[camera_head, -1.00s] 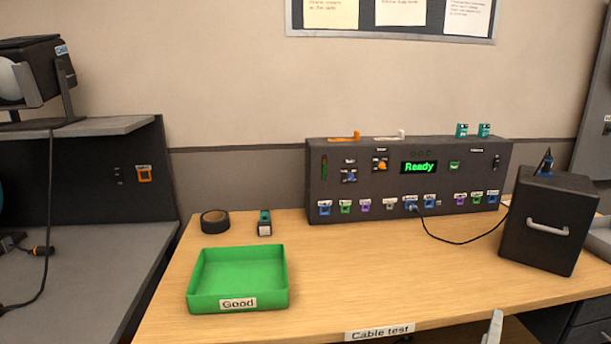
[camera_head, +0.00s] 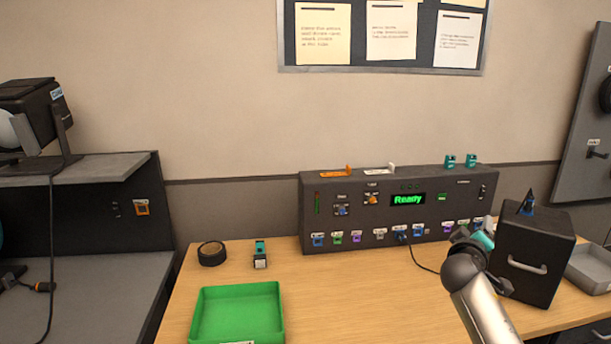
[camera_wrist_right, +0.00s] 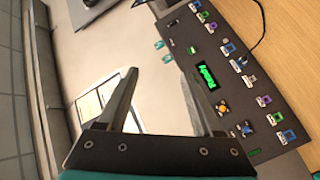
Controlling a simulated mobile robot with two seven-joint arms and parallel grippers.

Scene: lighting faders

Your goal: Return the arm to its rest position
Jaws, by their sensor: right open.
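My right arm (camera_head: 486,305) rises from the lower right of the head view. Its gripper (camera_head: 475,240) is up in front of the right part of the dark cable test unit (camera_head: 340,226), whose green display reads "Ready". In the right wrist view the two fingers of this gripper (camera_wrist_right: 160,82) are spread apart with nothing between them. The test unit (camera_wrist_right: 210,40) lies to the right of the fingers there, seen at a steep tilt. My left gripper is in neither view.
A black box with a handle (camera_head: 532,258) stands close to the right of my arm. A green tray (camera_head: 197,318), a black tape roll (camera_head: 212,254) and a small teal-topped item (camera_head: 260,256) sit at the left of the wooden table. The table's middle (camera_head: 350,290) is clear.

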